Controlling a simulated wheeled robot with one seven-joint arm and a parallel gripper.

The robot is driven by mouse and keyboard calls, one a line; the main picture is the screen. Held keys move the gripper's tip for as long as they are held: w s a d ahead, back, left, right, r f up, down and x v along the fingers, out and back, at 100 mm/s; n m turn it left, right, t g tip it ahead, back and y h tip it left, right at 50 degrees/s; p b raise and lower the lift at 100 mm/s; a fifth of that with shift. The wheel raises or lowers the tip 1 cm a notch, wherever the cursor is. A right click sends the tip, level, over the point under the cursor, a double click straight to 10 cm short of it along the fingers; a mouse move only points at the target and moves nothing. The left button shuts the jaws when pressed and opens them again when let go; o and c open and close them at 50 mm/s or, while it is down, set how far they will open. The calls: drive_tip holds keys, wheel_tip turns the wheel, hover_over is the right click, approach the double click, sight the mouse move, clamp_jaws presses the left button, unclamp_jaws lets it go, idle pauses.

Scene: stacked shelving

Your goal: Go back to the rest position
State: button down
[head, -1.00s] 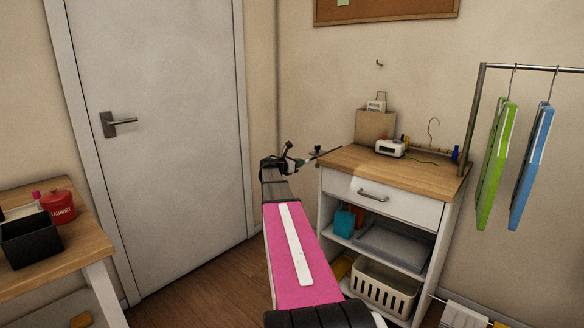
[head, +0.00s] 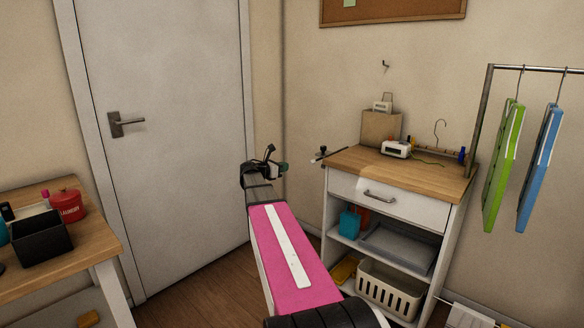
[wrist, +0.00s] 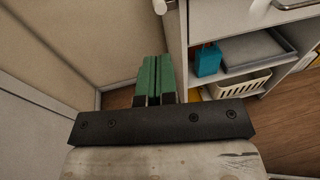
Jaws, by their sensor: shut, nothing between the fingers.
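My gripper (head: 283,167) is at the end of my outstretched arm, in the middle of the head view, left of the shelving unit. In the wrist view my gripper (wrist: 153,100) shows two green fingers side by side, shut with nothing between them. It is in free air in front of the corner between the door and the wall, apart from the shelving unit (head: 400,213).
The shelving unit's wooden top holds a white clock (head: 396,149) and a paper bag (head: 381,128). A cream basket (head: 390,287) sits on its lowest shelf. A rail with green (head: 503,165) and blue (head: 540,170) hanging items stands at right. A wooden table (head: 62,262) stands at left.

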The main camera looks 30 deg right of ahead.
drive_tip(key=shift+v, duration=0.9)
